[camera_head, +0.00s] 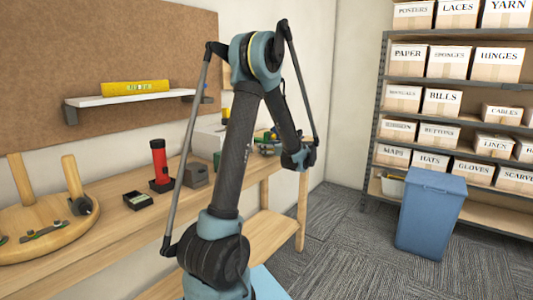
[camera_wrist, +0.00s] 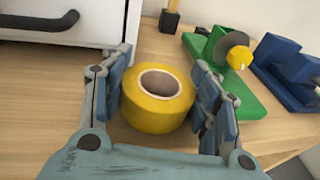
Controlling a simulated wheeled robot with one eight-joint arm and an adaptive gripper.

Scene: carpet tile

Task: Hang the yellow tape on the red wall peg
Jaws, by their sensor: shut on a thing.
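The yellow tape (camera_wrist: 150,116) is a thick roll with a brown core, its open hole facing up toward the wrist camera. My gripper (camera_wrist: 160,62) is shut on it, with one blue-grey finger on each side of the roll. Whether the roll touches the wooden bench below cannot be told. In the head view my arm covers most of the gripper and I cannot make out the tape. I cannot pick out a red wall peg in either view.
A white drawer unit (camera_wrist: 70,22) stands left of the roll, a green tool (camera_wrist: 238,92) and a blue tool (camera_wrist: 290,75) to the right. On the bench (camera_head: 125,185) are a red flashlight-like object (camera_head: 158,155) and a round wooden stand (camera_head: 50,235). A white shelf (camera_head: 130,98) juts from the brown board (camera_head: 120,40).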

